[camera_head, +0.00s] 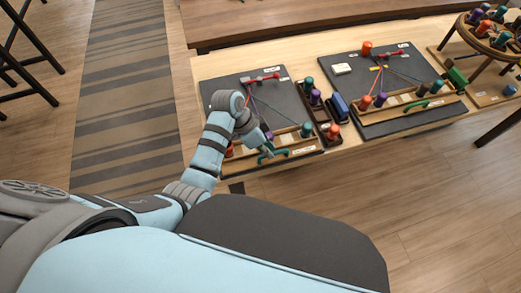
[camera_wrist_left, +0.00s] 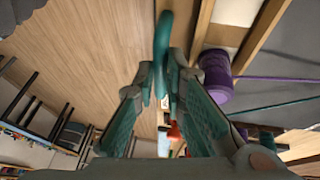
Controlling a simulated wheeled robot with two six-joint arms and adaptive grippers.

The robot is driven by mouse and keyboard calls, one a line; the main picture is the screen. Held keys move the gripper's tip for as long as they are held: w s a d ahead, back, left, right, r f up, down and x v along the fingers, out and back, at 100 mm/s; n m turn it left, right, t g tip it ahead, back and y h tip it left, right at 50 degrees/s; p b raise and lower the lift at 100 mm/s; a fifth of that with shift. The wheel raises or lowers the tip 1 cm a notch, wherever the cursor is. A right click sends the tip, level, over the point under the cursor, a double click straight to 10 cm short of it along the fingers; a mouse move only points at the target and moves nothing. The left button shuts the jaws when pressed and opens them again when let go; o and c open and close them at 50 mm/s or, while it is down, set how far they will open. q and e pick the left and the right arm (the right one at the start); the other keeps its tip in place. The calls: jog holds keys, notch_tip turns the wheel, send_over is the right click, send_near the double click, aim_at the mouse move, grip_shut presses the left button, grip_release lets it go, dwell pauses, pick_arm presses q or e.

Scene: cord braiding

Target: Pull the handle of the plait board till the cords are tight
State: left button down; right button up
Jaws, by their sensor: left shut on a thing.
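My left gripper (camera_head: 267,150) is at the front edge of the left plait board (camera_head: 287,97), a dark board with a wooden rail of bobbins. In the left wrist view the gripper (camera_wrist_left: 162,85) is shut on the curved green handle (camera_wrist_left: 163,38), which passes between its fingertips. The handle also shows in the head view (camera_head: 276,155), partly behind the gripper. Coloured cords (camera_head: 272,108) fan from a red clamp (camera_head: 262,77) at the board's back towards the rail. My forearm hides part of the board's left side. My right gripper is not in view.
A dark bobbin tray (camera_head: 318,116) stands between the boards. A round stand with bobbins (camera_head: 490,38) is at far right. The floor in front is clear.

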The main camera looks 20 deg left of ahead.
pick_arm(q)
jog(key=shift+s+d, duration=0.25)
jog(key=shift+s, duration=0.05)
jog(key=shift+w+a+f, duration=0.2)
jog(key=shift+a, duration=0.05)
jog(key=c, duration=2)
grip_release()
jog(key=shift+s, duration=0.1)
jog(key=o, duration=0.3)
jog(key=shift+d, duration=0.1)
jog(key=shift+o, duration=0.2)
jog(key=shift+d+r, duration=0.15)
jog(key=shift+r, duration=0.15)
jog(key=v, duration=0.7)
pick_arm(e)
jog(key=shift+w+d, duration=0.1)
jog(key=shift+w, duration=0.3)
